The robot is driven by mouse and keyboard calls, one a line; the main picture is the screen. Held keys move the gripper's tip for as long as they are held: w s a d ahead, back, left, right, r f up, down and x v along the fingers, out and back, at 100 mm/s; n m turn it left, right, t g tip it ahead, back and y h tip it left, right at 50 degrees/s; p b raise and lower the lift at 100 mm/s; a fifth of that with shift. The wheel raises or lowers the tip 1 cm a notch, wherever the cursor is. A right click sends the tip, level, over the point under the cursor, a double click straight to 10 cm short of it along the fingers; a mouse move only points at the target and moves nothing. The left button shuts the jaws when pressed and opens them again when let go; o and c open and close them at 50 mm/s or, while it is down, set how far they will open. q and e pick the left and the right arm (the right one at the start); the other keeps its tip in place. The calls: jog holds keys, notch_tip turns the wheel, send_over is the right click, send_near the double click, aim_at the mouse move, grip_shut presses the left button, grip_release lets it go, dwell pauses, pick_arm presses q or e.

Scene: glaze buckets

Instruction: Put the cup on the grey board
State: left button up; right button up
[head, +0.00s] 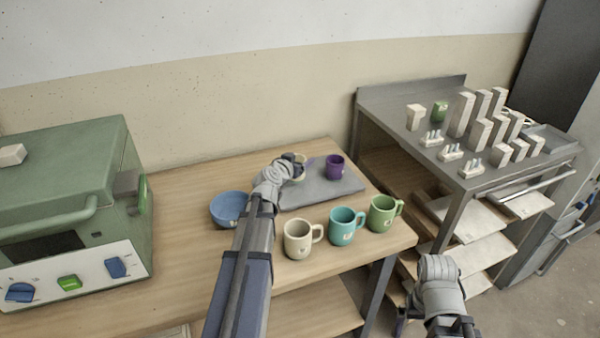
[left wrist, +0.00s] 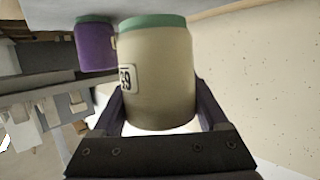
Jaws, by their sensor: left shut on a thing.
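The cup (left wrist: 158,78) is cream with a green band at one end and a number label. My left gripper (head: 298,162) is shut on it at the far left part of the grey board (head: 310,195). In the head view the gripper hides most of the cup. In the left wrist view the cup sits between the two fingers. I cannot tell whether it touches the board.
A cream mug (head: 298,240), a teal mug (head: 343,228) and a green mug (head: 381,215) stand along the front of the wooden table. A blue bowl (head: 228,208) is left of the board. A green machine (head: 70,200) stands at left, a grey shelf unit (head: 400,98) at right.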

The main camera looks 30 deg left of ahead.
pick_arm(q)
jog(key=shift+f+b, duration=1.65)
jog(key=shift+f, duration=0.15)
jog(key=shift+f, duration=0.2)
jog(key=o, duration=1.4)
jog(key=shift+r, duration=0.1)
jog(key=shift+o, duration=0.2)
jog(key=shift+r, duration=0.1)
jog(key=shift+s+r, duration=0.15)
jog(key=shift+s, duration=0.05)
jog(key=p+v, duration=0.3)
jog(key=v, duration=0.8)
jog(key=shift+s+p, duration=0.2)
jog(key=shift+p, duration=0.1)
